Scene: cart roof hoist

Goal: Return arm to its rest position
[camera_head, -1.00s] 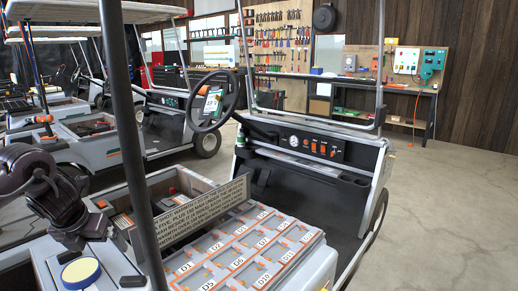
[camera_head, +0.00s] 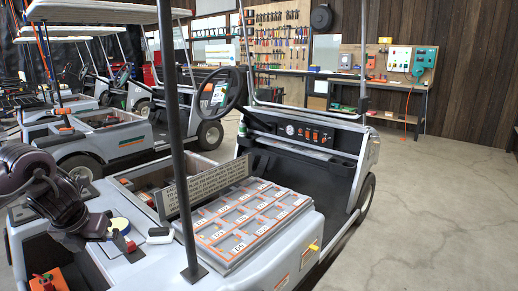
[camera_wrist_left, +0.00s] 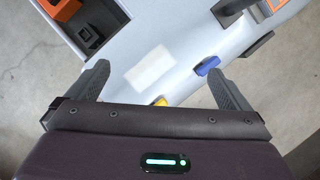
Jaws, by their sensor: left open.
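My left arm comes in from the left in the head view, dark and bent over the near cart's grey rear deck. Its gripper (camera_head: 84,228) points down beside a round yellow-topped item (camera_head: 120,226). In the left wrist view the two fingers of the gripper (camera_wrist_left: 158,85) stand wide apart with nothing held between them. A pale deck surface lies beyond the fingertips, with a whitish patch (camera_wrist_left: 150,70), a blue piece (camera_wrist_left: 207,65) and a small yellow piece (camera_wrist_left: 160,102). My right gripper is in neither view.
A dark roof post (camera_head: 180,140) rises from the near cart close to the arm. A labelled battery tray (camera_head: 245,225), a white block (camera_head: 159,235) and an orange item (camera_head: 45,281) are on the cart. Other carts stand behind. Concrete floor (camera_head: 430,220) is clear at right.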

